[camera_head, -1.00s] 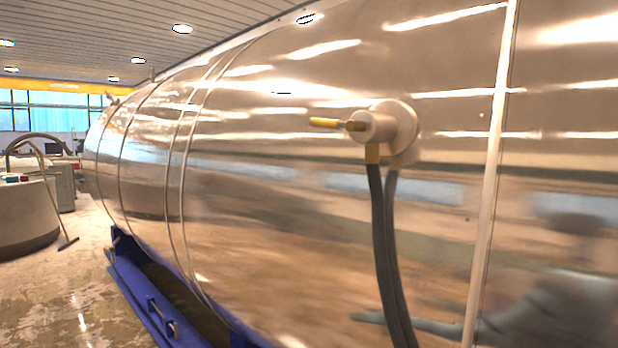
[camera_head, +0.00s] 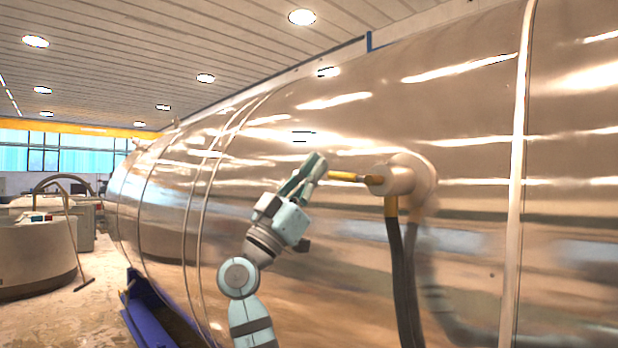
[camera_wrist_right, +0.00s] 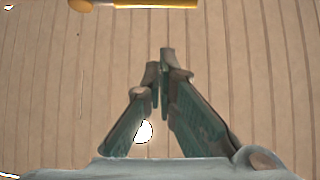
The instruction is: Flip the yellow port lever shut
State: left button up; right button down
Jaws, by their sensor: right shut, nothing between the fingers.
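The yellow port lever (camera_head: 350,177) sticks out to the left, nearly level, from the round port (camera_head: 402,180) on the side of the shiny metal chamber. The lever also shows at the top edge of the right wrist view (camera_wrist_right: 155,3). My right gripper (camera_head: 318,160) points upward just left of the lever's free end. Its fingers are shut with nothing between them; in the right wrist view the fingertips (camera_wrist_right: 160,60) are together, below the lever in the picture. I cannot tell whether the gripper touches the lever. My left gripper is not in view.
A dark hose (camera_head: 402,270) hangs from a yellow fitting under the port. The curved chamber wall (camera_head: 470,250) fills the right side. A blue support frame (camera_head: 150,310) runs along its base. Open floor (camera_head: 70,310) lies to the left, with round grey equipment (camera_head: 35,260) beyond.

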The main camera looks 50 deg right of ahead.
aim_at(343, 177)
jog(key=p+x, duration=0.2)
jog(key=x, duration=0.4)
jog(key=shift+t, duration=0.3)
jog(key=f, duration=0.4)
jog(key=shift+w+d+f, duration=0.2)
jog(key=shift+d, duration=0.05)
